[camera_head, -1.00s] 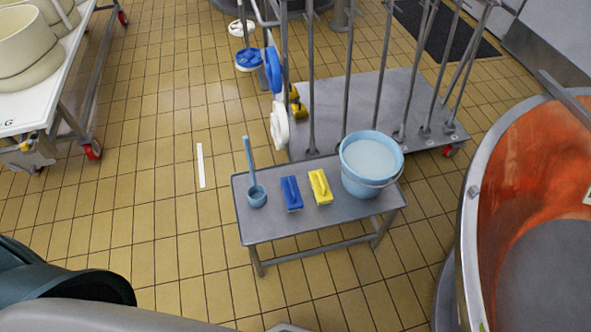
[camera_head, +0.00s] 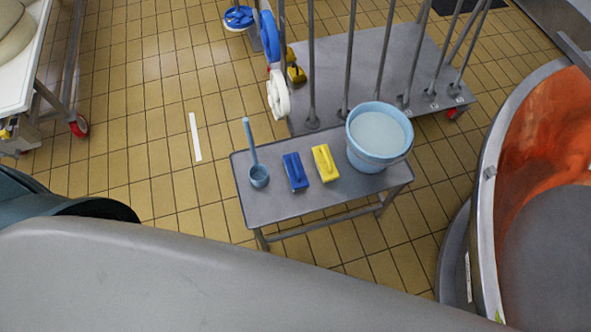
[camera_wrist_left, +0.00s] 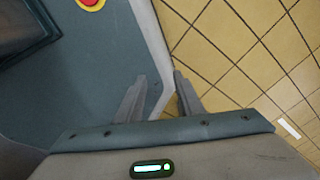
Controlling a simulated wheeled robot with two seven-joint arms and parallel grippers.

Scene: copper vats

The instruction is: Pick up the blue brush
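The blue brush (camera_head: 295,171) lies on a small grey metal table (camera_head: 262,207), between a light blue ladle (camera_head: 258,176) on its left and a yellow brush (camera_head: 325,163) on its right. It is apart from both. My left gripper (camera_wrist_left: 160,88) shows in the left wrist view with its two fingers spread and nothing between them. Tiled floor and part of my own body lie behind the fingers. The brush is not in the wrist view. Neither gripper shows in the head view; a large grey part of mine covers its bottom.
A light blue bucket (camera_head: 379,138) of pale liquid stands at the table's right end. A rack trolley (camera_head: 407,75) with upright poles stands behind. A copper vat (camera_head: 535,130) is at the right. Tiled floor left of the table is open.

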